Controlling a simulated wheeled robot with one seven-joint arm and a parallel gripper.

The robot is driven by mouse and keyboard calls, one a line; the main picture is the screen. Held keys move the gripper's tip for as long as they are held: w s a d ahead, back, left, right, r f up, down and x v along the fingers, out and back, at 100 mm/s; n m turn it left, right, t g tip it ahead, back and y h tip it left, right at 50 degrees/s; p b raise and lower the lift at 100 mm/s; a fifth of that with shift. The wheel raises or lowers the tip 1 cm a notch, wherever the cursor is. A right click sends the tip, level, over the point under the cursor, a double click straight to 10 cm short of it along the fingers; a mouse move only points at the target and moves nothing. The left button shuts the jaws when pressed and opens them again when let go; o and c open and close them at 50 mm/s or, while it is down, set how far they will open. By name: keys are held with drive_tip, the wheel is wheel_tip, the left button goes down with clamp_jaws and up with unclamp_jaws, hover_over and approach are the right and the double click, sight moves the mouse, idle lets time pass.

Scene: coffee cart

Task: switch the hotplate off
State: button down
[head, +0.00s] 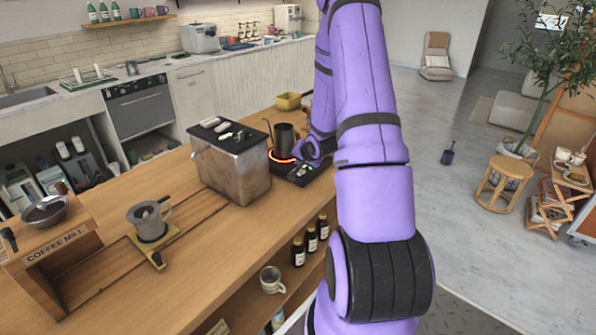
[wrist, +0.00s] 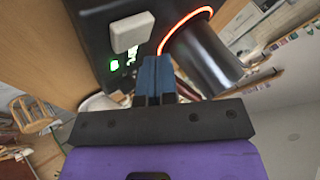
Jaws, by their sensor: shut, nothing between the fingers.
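The hotplate (head: 287,172) is a flat black unit on the wooden counter, and its heating ring glows orange-red. A dark metal pot (head: 284,140) stands on the ring. In the wrist view the hotplate (wrist: 90,20) carries a pale block-shaped switch (wrist: 131,32) and a lit green light (wrist: 114,65). The pot (wrist: 205,55) and glowing ring lie to the right of the switch. My gripper (wrist: 153,62) is shut and empty. Its blue fingertips are over the hotplate, between switch and pot; whether they touch anything I cannot tell. In the head view my arm partly hides the hotplate.
A metal box (head: 230,170) with small items on its lid stands left of the hotplate. A yellow container (head: 288,102) sits behind it. Bottles (head: 310,240) stand on the shelf below.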

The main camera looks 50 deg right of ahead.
drive_tip(key=shift+f, duration=0.1)
idle(0.3)
drive_tip(key=shift+f, duration=0.35)
drive_tip(key=shift+f, duration=0.5)
idle(0.8)
drive_tip(key=shift+r, duration=1)
wheel_tip(320, 180, up, 6)
idle(0.6)
